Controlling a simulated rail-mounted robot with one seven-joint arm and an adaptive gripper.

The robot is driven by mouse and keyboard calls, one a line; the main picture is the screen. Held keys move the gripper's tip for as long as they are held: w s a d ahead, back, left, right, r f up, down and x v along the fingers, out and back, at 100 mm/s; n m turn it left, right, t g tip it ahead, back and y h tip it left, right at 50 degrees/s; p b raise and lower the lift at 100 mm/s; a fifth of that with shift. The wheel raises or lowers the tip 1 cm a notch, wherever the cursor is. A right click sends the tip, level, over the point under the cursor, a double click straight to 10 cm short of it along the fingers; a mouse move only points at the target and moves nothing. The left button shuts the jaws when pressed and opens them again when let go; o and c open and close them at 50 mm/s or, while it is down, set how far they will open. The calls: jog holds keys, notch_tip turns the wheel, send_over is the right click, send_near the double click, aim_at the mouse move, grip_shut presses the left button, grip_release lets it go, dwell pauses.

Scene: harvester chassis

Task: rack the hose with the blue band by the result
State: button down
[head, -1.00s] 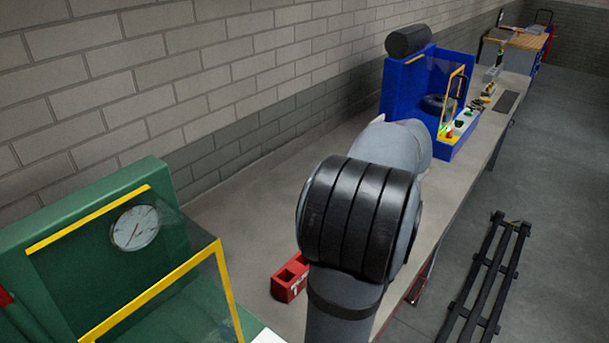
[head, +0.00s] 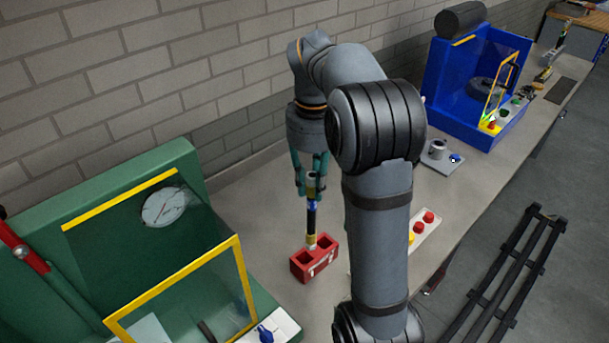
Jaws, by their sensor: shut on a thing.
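My gripper (head: 311,182) points down over the bench, its teal fingers shut on the upper end of a short black hose (head: 311,221). A blue band (head: 313,205) shows on the hose just below the fingers. The hose hangs about upright, with a brass-coloured lower end (head: 311,243). That end is at the top of a red two-opening rack (head: 322,265), near its back edge; I cannot tell whether it is inside an opening. The front-left opening looks empty. A white mark is on the rack's front.
The green machine (head: 110,195) with a yellow-framed guard (head: 240,280) stands left of the rack. A panel with red and yellow buttons (head: 428,217) lies to the right, partly behind my arm. A blue machine (head: 450,95) stands farther along the bench. A brick wall runs behind.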

jog(key=a+m, duration=0.1)
jog(key=a, duration=0.1)
jog(key=b, duration=0.4)
send_near(311, 232)
jog(key=shift+w+a+r+m, duration=0.35)
jog(key=shift+w+a, duration=0.3)
jog(key=shift+a, duration=0.15)
jog(key=shift+f, duration=0.15)
notch_tip(311, 232, down, 7)
jog(key=b, duration=0.7)
dwell(0.8)
dwell(0.3)
jog(key=c, duration=1.4)
grip_release()
jog(key=shift+c, duration=0.2)
